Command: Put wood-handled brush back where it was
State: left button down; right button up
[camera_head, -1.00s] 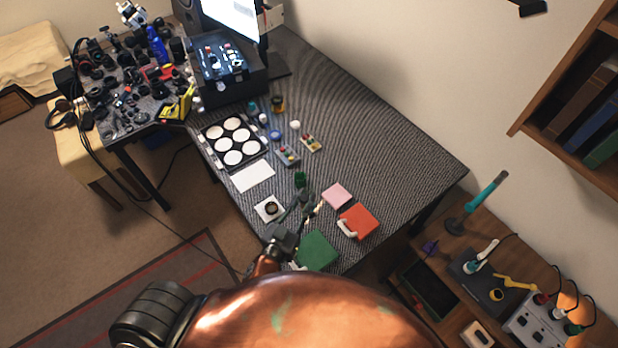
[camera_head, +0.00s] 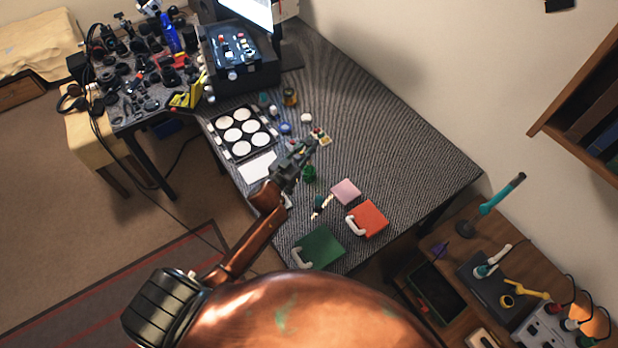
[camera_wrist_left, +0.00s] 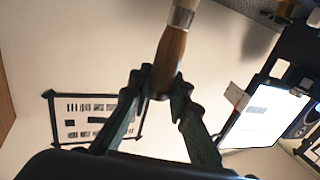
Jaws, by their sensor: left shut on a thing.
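The wood-handled brush (camera_wrist_left: 170,60) shows in the left wrist view, with a brown wooden handle and a pale metal band running off the top edge; its bristles are out of frame. My left gripper (camera_wrist_left: 159,88) is shut on the lower end of its handle. The brush is too small to make out there. My right gripper is not in view.
A palette of white discs (camera_head: 240,130) and a white sheet (camera_head: 258,166) lie left of the gripper. The right part of the desk is clear.

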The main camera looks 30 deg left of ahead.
aim_at(308, 163)
pick_arm(q)
notch_tip(308, 163, down, 5)
jog(key=shift+b, duration=0.7)
notch_tip(308, 163, down, 5)
jog(key=shift+r+b, duration=0.2)
jog(key=shift+b, duration=0.1)
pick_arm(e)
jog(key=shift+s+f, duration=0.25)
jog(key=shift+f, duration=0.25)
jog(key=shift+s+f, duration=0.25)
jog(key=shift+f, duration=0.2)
pick_arm(q)
jog(key=shift+f, duration=0.15)
jog(key=c, duration=1.8)
grip_release()
